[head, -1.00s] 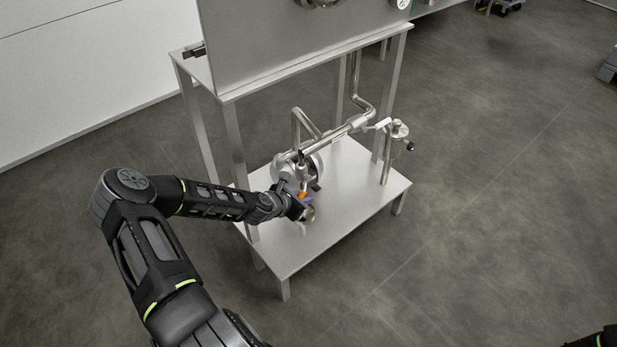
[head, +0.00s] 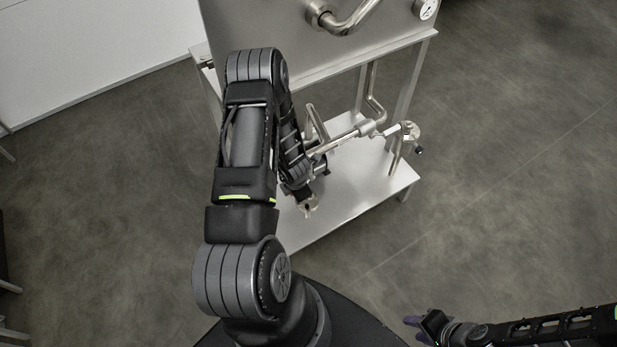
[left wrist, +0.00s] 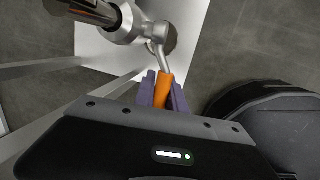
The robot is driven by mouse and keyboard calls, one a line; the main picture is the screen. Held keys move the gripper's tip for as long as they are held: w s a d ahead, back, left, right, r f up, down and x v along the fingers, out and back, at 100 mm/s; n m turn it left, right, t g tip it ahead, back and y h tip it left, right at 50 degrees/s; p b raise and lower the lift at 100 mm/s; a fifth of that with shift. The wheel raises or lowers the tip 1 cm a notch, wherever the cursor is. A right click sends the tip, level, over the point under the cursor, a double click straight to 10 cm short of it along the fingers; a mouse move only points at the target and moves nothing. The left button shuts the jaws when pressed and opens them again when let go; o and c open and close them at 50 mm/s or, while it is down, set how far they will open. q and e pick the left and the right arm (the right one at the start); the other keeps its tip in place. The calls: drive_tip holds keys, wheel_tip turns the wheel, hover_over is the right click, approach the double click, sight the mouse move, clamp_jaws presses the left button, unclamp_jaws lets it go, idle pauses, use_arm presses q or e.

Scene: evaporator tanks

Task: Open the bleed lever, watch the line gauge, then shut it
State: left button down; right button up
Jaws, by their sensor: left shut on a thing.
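The bleed lever (left wrist: 164,92) has an orange grip on a metal stem, which joins a steel valve body (left wrist: 129,22) in the left wrist view. My left gripper (left wrist: 161,80) is shut on the orange grip, with purple fingers on both sides. In the head view my own left arm hides the lever and most of this gripper. A round white dial gauge (head: 427,8) sits at the upper right of the steel panel; its reading is too small to tell. My right gripper (head: 424,325) is low at the right, away from the stand, its finger gap unclear.
The steel stand has a low shelf (head: 345,205) and upright legs close to my left arm. Bent pipes (head: 345,138) run above the shelf to a small fitting (head: 410,131) at the right. The grey floor (head: 510,190) right of the stand is clear.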

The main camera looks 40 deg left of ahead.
idle(0.3)
use_arm(q)
drive_tip(key=c, duration=1.7)
unclamp_jaws()
drive_tip(key=shift+r, duration=0.15)
drive_tip(key=v, duration=0.7)
drive_tip(key=shift+r+p, duration=0.3)
